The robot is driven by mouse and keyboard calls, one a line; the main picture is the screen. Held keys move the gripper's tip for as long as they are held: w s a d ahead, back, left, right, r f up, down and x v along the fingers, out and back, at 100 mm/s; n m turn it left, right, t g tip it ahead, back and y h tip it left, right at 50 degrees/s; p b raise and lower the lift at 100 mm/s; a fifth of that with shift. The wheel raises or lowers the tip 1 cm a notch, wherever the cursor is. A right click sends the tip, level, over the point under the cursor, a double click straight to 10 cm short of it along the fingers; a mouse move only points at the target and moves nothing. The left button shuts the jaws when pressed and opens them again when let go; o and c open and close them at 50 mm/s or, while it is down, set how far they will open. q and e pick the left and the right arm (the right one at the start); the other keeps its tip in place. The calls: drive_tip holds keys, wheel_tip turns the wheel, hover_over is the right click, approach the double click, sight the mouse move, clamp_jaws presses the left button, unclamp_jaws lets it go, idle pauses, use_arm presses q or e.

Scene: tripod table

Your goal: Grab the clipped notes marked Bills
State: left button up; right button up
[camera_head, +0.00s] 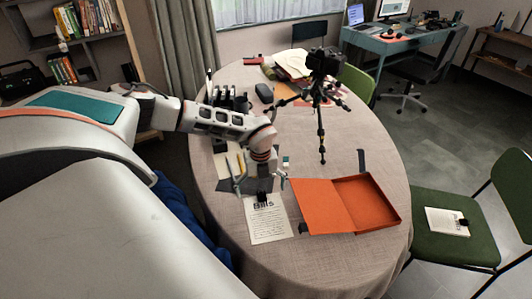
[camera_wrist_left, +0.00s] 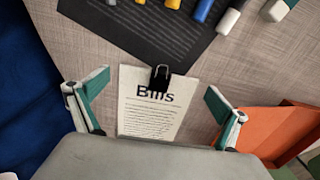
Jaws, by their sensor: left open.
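The clipped notes marked Bills (camera_head: 268,225) lie flat on the round table, a white sheet with a black binder clip at the top edge. In the left wrist view the notes (camera_wrist_left: 150,112) are between my fingers' sides, with the word Bills readable just below the clip (camera_wrist_left: 160,77). My left gripper (camera_head: 261,182) is open above the clip end of the notes. In the left wrist view its green-tipped fingers (camera_wrist_left: 157,90) stand wide apart, one on each side of the notes, holding nothing. The lower end of the notes is hidden by the gripper body there.
An open orange box (camera_head: 369,202) lies just right of the notes. A dark mat (camera_wrist_left: 150,35) with several markers is beyond the clip. A black tripod with camera (camera_head: 321,110) stands farther back. Another clipped pad (camera_head: 447,221) lies on the green chair. The table front is clear.

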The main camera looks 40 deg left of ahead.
use_arm(q)
drive_tip(key=shift+f, duration=0.4)
drive_tip(key=shift+c, duration=0.4)
drive_tip(key=shift+s, duration=0.1)
clamp_jaws()
